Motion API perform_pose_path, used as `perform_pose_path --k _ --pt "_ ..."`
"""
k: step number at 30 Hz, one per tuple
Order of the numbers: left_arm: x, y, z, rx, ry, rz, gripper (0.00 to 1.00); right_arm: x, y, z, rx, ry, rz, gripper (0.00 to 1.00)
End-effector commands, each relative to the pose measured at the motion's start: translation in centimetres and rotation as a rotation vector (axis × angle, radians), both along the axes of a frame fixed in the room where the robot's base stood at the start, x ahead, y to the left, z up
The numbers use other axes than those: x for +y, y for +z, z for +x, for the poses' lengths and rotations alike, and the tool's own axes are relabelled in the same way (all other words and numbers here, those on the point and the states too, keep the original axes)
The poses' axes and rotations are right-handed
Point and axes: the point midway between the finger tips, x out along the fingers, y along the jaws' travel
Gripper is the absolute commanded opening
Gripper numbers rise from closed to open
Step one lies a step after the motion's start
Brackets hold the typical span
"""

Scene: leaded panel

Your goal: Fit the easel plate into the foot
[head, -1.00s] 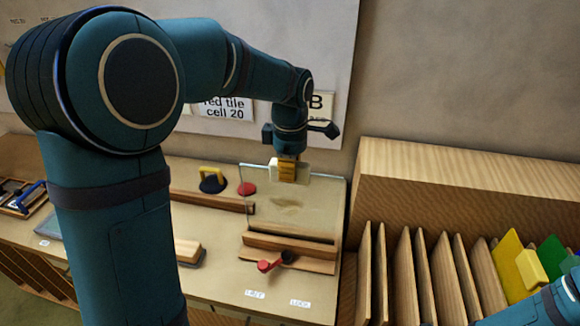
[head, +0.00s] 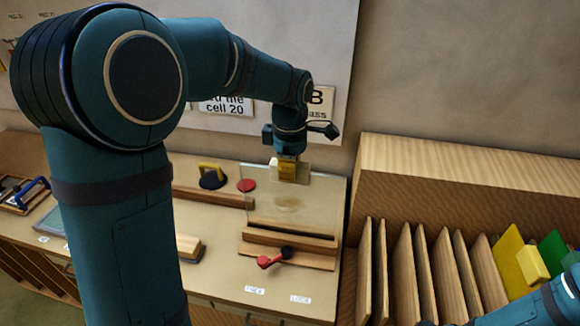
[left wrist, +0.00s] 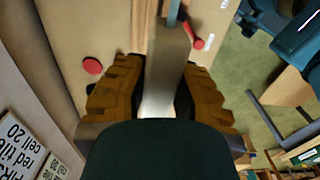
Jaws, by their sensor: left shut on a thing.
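My left gripper (head: 288,172) is shut on the pale grip block at the top of the easel plate (head: 318,205), a clear, upright sheet with a brownish smudge. In the left wrist view, the gripper's orange fingers (left wrist: 158,100) close around the block (left wrist: 168,60). The wooden foot (head: 290,239), with its long rails and red lever (head: 268,262), lies directly below the plate on the bench. The plate's lower edge is close to the foot's rails; I cannot tell whether it is in the slot.
A wooden rack (head: 410,265) with upright boards and yellow and green panels stands at the right. A red disc (head: 246,185), a yellow-handled dark tool (head: 211,178) and a wooden block (head: 188,247) lie left of the foot. The bench front with two labels is clear.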

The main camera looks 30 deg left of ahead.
Motion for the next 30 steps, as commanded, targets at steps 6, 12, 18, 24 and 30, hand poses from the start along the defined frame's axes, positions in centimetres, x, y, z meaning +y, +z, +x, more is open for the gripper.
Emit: perform_pose_path --k 6,12,18,24,30 --pt "0.0 -0.3 0.1 -0.003 0.000 0.000 0.00 0.0 -0.2 0.0 0.000 0.000 0.000 0.47" --pt "0.0 -0.4 0.0 -0.002 0.000 0.000 0.50 0.0 -0.2 0.0 0.000 0.000 0.000 0.47" --pt "0.0 -0.4 0.0 -0.001 0.000 -0.001 0.54 0.0 -0.2 0.0 0.000 0.000 0.000 0.47" --pt "0.0 -0.1 0.0 0.000 0.000 0.000 0.54 0.0 -0.2 0.0 0.000 0.000 0.000 0.47" --pt "0.0 2.8 0.1 -0.006 0.000 -0.002 0.54 0.0 -0.2 0.0 0.000 0.000 0.000 0.47"
